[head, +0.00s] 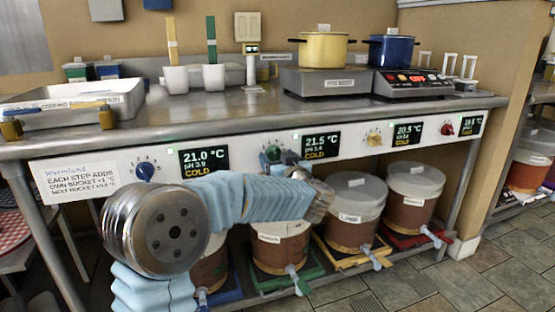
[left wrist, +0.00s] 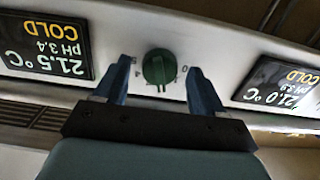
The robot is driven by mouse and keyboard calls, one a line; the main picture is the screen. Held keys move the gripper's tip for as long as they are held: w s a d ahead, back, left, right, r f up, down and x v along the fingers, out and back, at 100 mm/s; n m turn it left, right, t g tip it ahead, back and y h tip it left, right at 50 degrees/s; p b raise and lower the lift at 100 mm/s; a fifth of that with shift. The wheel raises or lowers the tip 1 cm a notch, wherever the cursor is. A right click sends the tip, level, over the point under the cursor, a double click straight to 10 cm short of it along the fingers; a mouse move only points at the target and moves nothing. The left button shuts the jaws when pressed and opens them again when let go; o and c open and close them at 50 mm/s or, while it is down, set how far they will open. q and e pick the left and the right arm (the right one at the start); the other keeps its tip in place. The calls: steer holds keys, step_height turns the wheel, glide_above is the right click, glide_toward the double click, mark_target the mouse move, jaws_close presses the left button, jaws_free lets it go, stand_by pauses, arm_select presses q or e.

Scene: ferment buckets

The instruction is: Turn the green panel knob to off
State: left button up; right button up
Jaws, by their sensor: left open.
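The green panel knob (head: 272,152) is on the white front panel, just left of the display reading 21.5 °C and COLD. In the left wrist view the knob (left wrist: 159,67) appears upside down, with dial marks around it. My left gripper (head: 289,158) is in front of the panel by the knob, partly hidden by its own arm in the head view. In the left wrist view my left gripper (left wrist: 158,74) is open, one blue finger on each side of the knob with gaps visible. Contact cannot be seen. My right gripper is in neither view.
A blue knob (head: 145,171), a yellow knob (head: 374,139) and a red knob (head: 448,129) share the panel. Lidded brown buckets, including one on a green tray (head: 278,283), stand below. Pots and a steel tray (head: 68,108) are on the counter.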

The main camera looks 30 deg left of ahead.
arm_select(q)
steer(key=shift+w+a, duration=0.25)
steer(key=shift+a, duration=0.05)
steer(key=c, duration=1)
steer(key=shift+c, duration=0.2)
